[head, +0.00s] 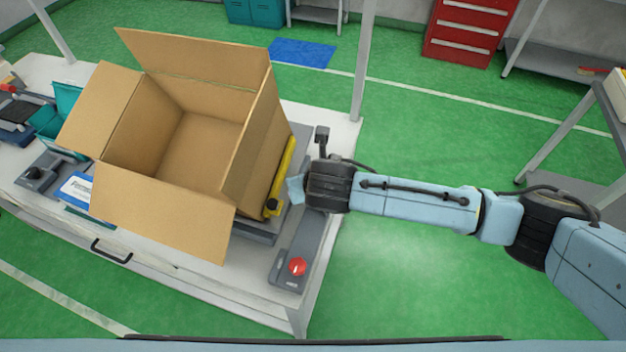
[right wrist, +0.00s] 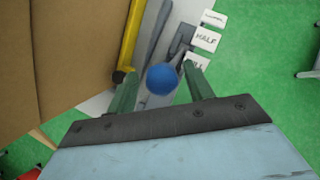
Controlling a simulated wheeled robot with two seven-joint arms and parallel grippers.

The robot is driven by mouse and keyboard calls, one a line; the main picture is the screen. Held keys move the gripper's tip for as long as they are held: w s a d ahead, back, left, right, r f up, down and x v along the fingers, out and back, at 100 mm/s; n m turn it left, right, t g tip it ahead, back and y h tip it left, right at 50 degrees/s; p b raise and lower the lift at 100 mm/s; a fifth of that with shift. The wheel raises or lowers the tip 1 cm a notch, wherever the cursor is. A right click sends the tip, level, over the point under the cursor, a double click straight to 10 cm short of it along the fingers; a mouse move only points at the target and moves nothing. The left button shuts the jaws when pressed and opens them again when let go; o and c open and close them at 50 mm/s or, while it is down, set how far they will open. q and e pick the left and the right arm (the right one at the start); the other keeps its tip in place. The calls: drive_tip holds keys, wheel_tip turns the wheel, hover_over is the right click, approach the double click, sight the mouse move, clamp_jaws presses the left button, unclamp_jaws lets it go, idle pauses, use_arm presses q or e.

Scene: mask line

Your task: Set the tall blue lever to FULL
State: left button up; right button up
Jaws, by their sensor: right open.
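The blue ball knob (right wrist: 162,80) of the tall lever shows in the right wrist view. My right gripper (right wrist: 158,69) is open, with one finger on each side of the knob; I cannot tell if either touches it. Beyond it are white labels: a HALF label (right wrist: 206,41), a partly hidden label ending in LL (right wrist: 196,62), and a third label (right wrist: 213,18) too small to read surely. The knob appears nearest the LL label, but its exact setting is unclear. In the head view the lever is hidden behind my right wrist. My left gripper is out of view.
A large open cardboard box (head: 168,212) stands on the white table (head: 275,318), close left of my right gripper. A yellow bar (head: 284,172) lies along its right side. A red knob (head: 297,266) sits near the table's front right corner.

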drive_tip(key=shift+r, duration=0.15)
drive_tip(key=v, duration=1.3)
drive_tip(key=shift+s+a, duration=0.1)
